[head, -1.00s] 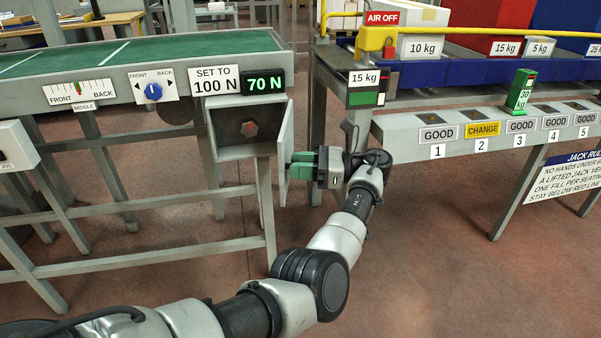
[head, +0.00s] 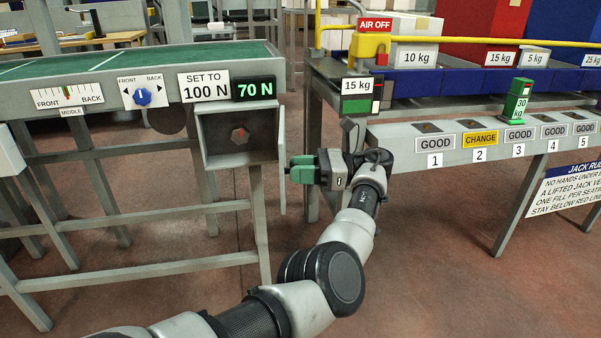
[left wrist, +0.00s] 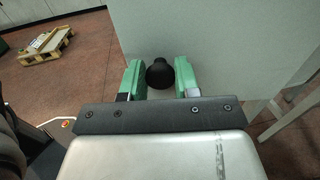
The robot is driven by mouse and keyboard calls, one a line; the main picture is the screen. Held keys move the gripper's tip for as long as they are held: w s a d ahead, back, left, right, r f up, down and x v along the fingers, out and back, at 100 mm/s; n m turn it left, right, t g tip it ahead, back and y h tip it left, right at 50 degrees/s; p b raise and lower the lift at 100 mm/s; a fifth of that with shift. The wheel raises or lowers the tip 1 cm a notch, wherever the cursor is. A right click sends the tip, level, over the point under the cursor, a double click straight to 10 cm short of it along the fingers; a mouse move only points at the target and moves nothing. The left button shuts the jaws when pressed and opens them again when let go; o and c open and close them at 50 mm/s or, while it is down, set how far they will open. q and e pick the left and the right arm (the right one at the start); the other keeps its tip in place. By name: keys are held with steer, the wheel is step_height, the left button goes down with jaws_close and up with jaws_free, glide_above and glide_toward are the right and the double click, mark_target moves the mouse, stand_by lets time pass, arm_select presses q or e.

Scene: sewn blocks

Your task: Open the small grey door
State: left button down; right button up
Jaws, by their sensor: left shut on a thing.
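The small grey door (head: 282,140) stands open at the right side of the grey box (head: 212,138), seen almost edge-on in the head view. Its face fills the upper right of the left wrist view (left wrist: 225,60). A round black knob (left wrist: 159,73) sticks out from the door. My left gripper (head: 299,170) is at the door's right side, its green fingers (left wrist: 160,80) shut around the knob. In the head view the knob is hidden by the fingers. Inside the open box a dark hexagonal knob with a red mark (head: 240,135) shows. My right gripper is not in view.
Above the box are a "SET TO 100 N" sign (head: 205,87) and a "70 N" display (head: 254,88). The weight bench (head: 400,132) stands close to the right of my gripper. A pallet (left wrist: 46,46) lies on the floor behind. Open floor lies below.

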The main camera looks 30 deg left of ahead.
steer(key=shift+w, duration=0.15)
arm_select(q)
steer(key=c, duration=0.8)
jaws_free()
